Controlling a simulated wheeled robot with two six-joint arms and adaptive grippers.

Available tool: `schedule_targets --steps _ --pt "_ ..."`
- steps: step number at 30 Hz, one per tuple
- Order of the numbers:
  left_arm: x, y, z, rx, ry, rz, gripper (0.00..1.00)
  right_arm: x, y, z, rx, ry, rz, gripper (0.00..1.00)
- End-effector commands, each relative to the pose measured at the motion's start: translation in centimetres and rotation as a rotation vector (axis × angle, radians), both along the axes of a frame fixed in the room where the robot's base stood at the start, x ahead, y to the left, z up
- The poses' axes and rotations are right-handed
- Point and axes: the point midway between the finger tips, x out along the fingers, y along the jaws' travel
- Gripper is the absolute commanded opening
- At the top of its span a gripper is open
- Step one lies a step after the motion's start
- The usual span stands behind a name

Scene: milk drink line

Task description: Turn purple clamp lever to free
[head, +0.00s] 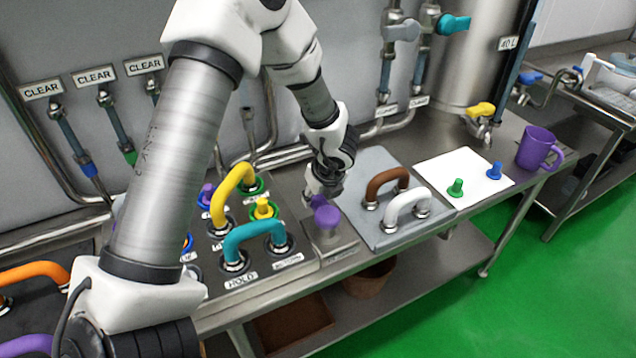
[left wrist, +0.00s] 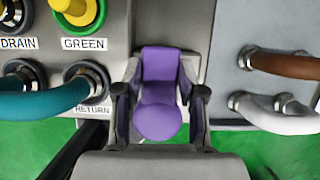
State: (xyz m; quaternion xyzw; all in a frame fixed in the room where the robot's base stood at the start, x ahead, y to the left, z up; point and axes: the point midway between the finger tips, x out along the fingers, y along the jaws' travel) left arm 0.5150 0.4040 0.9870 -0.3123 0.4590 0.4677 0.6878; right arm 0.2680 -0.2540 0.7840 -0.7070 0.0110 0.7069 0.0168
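The purple clamp lever (head: 326,215) stands on a small grey metal block (head: 336,243) between the control panel and a grey plate. In the left wrist view the lever (left wrist: 158,100) is in the middle, its rounded end toward the camera. My left gripper (head: 322,188) is over it, pointing down. In the left wrist view its two dark fingers (left wrist: 160,108) stand on either side of the lever, apart from each other. The gripper looks open around the lever; whether a finger touches it I cannot tell. My right gripper is not in view.
Left of the lever, the panel carries a teal handle (head: 254,236), a yellow handle (head: 232,189) and a yellow knob (head: 264,208). Right of it, a plate bears brown (head: 388,180) and white (head: 407,202) handles. A purple mug (head: 536,148) stands farther right.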

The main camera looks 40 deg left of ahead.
Motion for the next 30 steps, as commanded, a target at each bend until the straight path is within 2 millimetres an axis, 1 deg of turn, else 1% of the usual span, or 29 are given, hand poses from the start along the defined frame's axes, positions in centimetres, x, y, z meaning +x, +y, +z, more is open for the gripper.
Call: schedule_targets --steps 1,2,11,14,17,24,27,30 --pt "-0.2 0.0 -0.3 -0.003 0.005 0.004 0.57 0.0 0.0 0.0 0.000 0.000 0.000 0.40" --pt "-0.2 0.0 -0.2 -0.002 0.005 0.004 0.65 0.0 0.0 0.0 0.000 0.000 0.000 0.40" --pt "-0.1 0.0 0.0 -0.001 0.001 0.000 0.65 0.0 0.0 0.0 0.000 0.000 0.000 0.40" --pt "-0.1 -0.3 0.7 0.001 -0.001 0.000 0.65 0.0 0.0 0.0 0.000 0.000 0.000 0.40" --pt "-0.3 -0.9 2.4 0.000 -0.003 0.000 0.65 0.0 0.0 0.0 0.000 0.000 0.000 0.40" --pt "-1.2 -3.0 8.1 0.001 -0.003 0.000 0.65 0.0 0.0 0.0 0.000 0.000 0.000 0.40" --pt "-1.5 -3.7 9.8 0.000 0.000 0.002 0.65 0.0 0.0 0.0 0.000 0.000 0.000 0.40" --pt "-1.7 -4.1 10.7 -0.001 0.002 0.002 0.65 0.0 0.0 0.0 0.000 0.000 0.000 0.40"
